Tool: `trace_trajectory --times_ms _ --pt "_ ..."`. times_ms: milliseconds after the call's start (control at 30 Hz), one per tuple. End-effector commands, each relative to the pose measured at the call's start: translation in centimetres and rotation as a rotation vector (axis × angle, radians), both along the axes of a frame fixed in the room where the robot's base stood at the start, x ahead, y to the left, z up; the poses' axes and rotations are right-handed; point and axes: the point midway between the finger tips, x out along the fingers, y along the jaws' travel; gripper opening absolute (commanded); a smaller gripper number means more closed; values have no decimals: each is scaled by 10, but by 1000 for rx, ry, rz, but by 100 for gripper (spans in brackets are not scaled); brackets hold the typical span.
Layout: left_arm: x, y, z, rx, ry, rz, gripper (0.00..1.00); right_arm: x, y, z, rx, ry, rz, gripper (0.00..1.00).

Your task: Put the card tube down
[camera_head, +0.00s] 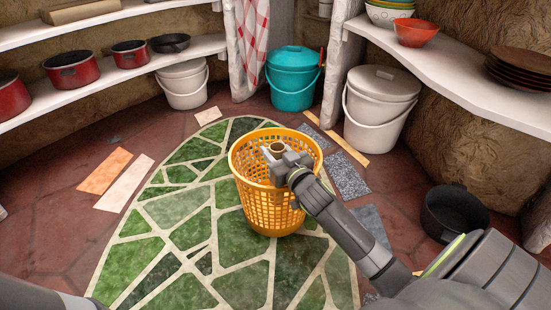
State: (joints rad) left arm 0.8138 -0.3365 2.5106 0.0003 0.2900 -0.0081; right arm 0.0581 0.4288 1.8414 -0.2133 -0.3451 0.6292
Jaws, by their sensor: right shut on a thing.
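The card tube (277,147) is a short brown tube seen nearly end-on. My right gripper (278,154) is shut on it. The gripper and tube are over the mouth of the orange-yellow lattice basket (262,205), within its rim as seen from above. How far the tube reaches down, and whether it touches the basket, I cannot tell. My left gripper is out of view; only a grey part of my left arm shows at the bottom left corner.
Lidded buckets (380,105) stand behind, a black pot (455,212) at right. White shelves (110,85) with pots line the left.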

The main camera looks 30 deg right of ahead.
Motion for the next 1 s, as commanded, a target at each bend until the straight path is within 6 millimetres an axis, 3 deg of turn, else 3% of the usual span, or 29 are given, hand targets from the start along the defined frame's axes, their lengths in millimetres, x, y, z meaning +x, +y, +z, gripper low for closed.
trace_trajectory --times_ms 767,800,967,1000 --pt "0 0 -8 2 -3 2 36 0 0 -16 0 1 0 8" --pt "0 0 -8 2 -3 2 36 0 0 -16 0 2 -1 41" --pt "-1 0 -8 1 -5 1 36 0 0 -17 0 4 -1 61" --pt "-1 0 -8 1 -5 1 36 0 0 -17 0 4 -2 61"
